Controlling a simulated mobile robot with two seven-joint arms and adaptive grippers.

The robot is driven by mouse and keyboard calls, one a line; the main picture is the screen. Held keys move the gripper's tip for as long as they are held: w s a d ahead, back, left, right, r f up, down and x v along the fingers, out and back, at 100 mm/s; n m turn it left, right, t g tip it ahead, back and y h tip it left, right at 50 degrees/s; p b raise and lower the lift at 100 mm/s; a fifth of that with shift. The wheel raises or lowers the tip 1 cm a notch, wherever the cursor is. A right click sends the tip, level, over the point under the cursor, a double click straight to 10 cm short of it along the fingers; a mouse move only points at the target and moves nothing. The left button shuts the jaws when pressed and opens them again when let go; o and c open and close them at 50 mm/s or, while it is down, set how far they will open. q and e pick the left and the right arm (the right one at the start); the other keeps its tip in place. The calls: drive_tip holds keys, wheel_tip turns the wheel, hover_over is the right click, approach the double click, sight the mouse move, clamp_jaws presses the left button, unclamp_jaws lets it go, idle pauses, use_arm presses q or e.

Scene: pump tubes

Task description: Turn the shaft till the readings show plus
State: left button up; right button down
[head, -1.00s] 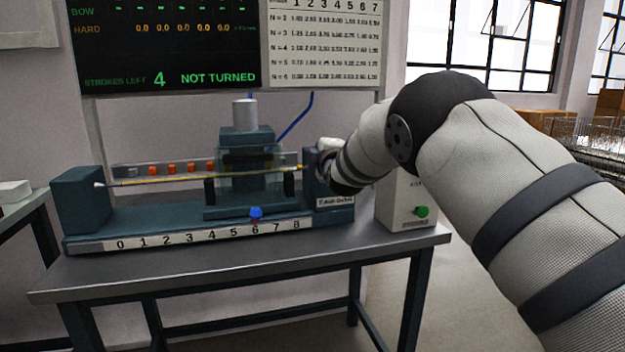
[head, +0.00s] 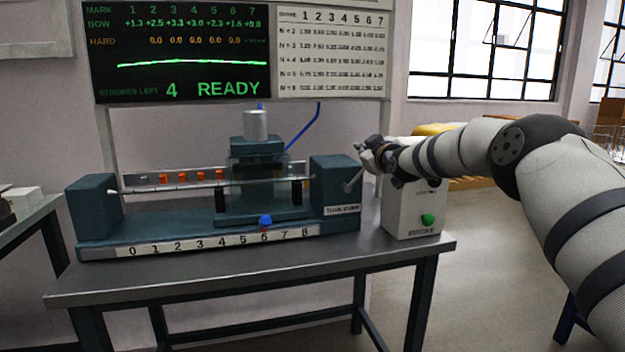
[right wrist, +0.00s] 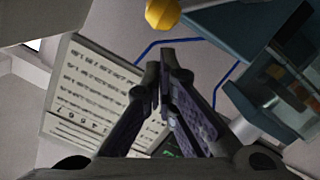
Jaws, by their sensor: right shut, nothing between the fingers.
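The shaft (head: 140,191) is a thin rod lying level between the two blue end blocks of a bench machine. A short grey handle (head: 353,181) sticks out from the right end block. The screen (head: 180,52) shows plus values in its BOW row, a bowed green curve, "STROKES LEFT 4" and "READY". My right gripper (head: 365,152) is up beside the right end block, apart from the handle as far as I can tell. In the right wrist view its fingers (right wrist: 163,75) are shut and empty. A yellow knob (right wrist: 162,14) shows above them. My left gripper is out of view.
A blue press carriage (head: 258,170) stands mid-machine behind a clear guard, above a numbered scale (head: 200,242) with a blue knob (head: 265,221). A white box with a green button (head: 428,219) stands right of the machine. The table's front edge (head: 250,285) is bare.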

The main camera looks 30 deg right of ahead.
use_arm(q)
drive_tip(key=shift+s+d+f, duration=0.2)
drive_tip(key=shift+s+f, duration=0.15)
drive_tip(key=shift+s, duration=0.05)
use_arm(e)
drive_tip(key=shift+s+d+f+m, duration=0.15)
drive_tip(key=shift+d+f+m, duration=0.1)
drive_tip(key=shift+d+m, duration=0.25)
drive_tip(key=shift+s+d+f+m, duration=0.1)
drive_tip(key=shift+d+f+m, duration=0.1)
drive_tip(key=shift+d+m, duration=0.25)
wheel_tip(320, 180, up, 6)
drive_tip(key=s+a+p, duration=0.2)
drive_tip(key=p, duration=0.1)
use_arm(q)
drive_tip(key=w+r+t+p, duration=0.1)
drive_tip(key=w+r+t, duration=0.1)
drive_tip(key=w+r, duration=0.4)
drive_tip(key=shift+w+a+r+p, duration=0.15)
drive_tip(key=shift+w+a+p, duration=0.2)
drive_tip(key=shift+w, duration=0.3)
use_arm(e)
drive_tip(key=s+a+f, duration=0.1)
drive_tip(key=s+a, duration=0.1)
drive_tip(key=s, duration=0.5)
drive_tip(key=shift+s+a+f, duration=0.2)
drive_tip(key=shift+s+f, duration=0.05)
drive_tip(key=shift+s, duration=0.15)
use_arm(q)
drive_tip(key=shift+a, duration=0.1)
